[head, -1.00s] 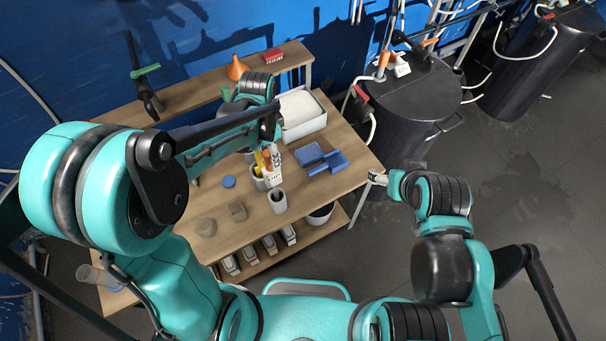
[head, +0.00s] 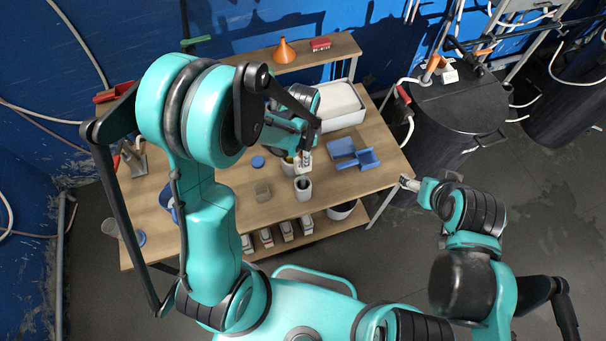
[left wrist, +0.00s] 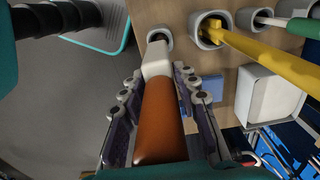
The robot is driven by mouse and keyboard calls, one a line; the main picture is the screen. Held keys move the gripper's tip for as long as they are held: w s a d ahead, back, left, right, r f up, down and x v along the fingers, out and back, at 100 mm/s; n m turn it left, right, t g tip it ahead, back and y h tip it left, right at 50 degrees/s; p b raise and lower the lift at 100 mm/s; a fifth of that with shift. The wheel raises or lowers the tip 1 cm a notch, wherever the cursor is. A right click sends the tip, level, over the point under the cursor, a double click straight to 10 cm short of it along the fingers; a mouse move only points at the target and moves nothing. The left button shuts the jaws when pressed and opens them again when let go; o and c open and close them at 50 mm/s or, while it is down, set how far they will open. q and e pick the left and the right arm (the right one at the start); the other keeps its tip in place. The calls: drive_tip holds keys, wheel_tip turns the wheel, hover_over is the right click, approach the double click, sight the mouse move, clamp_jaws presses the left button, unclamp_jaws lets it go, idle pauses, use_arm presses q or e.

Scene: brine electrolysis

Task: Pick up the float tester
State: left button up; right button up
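What looks like the float tester, an orange-brown body with a white end (left wrist: 160,105), lies between the finger pads of my left gripper (left wrist: 158,72) in the left wrist view. Both pads appear to press on its sides. In the head view its white part (head: 304,163) shows below my left gripper (head: 302,150), close above a small grey cup (head: 303,190). The cup (left wrist: 160,36) also shows beyond the white end in the left wrist view; I cannot tell whether they touch. My right gripper (head: 408,184) is empty beside the table's right edge; its opening is too small to judge.
A yellow rod (left wrist: 265,60) stands in a neighbouring cup. A black drum (head: 455,125) stands right of the table. Floor at right is clear.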

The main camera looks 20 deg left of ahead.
use_arm(q)
clamp_jaws()
